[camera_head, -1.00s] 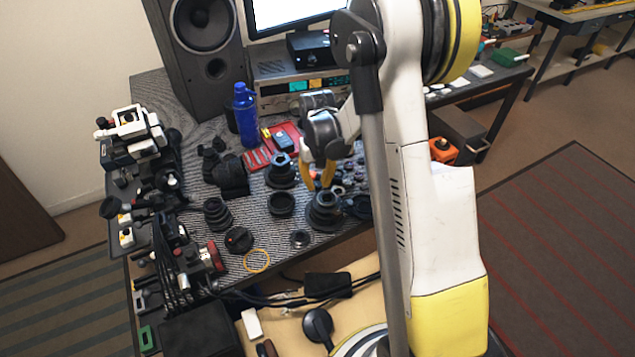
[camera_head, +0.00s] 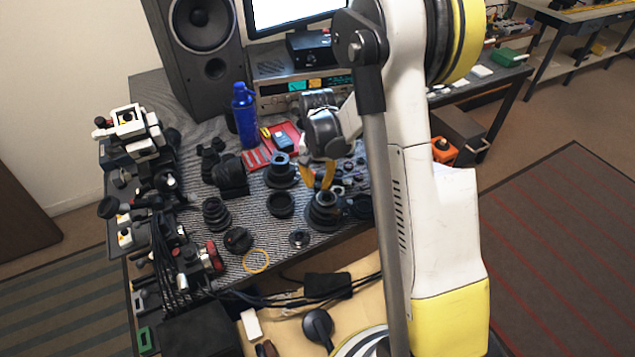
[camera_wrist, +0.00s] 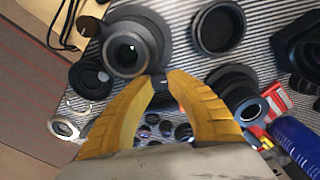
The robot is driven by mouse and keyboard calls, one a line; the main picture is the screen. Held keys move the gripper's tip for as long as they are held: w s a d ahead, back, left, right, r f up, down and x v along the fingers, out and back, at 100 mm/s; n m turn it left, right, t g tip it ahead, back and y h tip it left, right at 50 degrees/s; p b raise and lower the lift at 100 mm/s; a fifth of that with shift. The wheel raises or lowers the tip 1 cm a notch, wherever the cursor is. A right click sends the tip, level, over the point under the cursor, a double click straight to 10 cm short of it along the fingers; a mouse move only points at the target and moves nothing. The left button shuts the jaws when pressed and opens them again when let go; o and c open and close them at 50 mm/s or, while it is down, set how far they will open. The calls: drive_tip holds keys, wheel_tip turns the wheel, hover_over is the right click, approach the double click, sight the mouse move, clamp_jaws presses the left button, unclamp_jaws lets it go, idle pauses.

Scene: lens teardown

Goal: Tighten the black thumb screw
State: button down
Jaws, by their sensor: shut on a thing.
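My gripper's two yellow fingers (camera_wrist: 159,84) are closed around a small dark piece (camera_wrist: 158,79), which looks like the black thumb screw; the fingertips cover most of it. It sits at the edge of a black lens barrel (camera_wrist: 152,62) with a wide round opening. In the head view my gripper (camera_head: 317,188) points down at the top of the same stepped black lens (camera_head: 323,213), near the table's front edge. The screw itself cannot be made out in the head view.
Black rings and lens parts stand close by, including an open ring (camera_head: 280,206) and a taller lens (camera_head: 281,173). A blue bottle (camera_head: 244,115) stands behind them. A yellow ring (camera_head: 256,261) and a small disc (camera_head: 299,239) lie near the front edge.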

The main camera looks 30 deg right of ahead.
sight(318, 183)
drive_tip(key=shift+m, duration=0.3)
drive_tip(key=c, duration=1.3)
unclamp_jaws()
drive_tip(key=shift+o, duration=0.2)
wheel_tip(318, 183, up, 12)
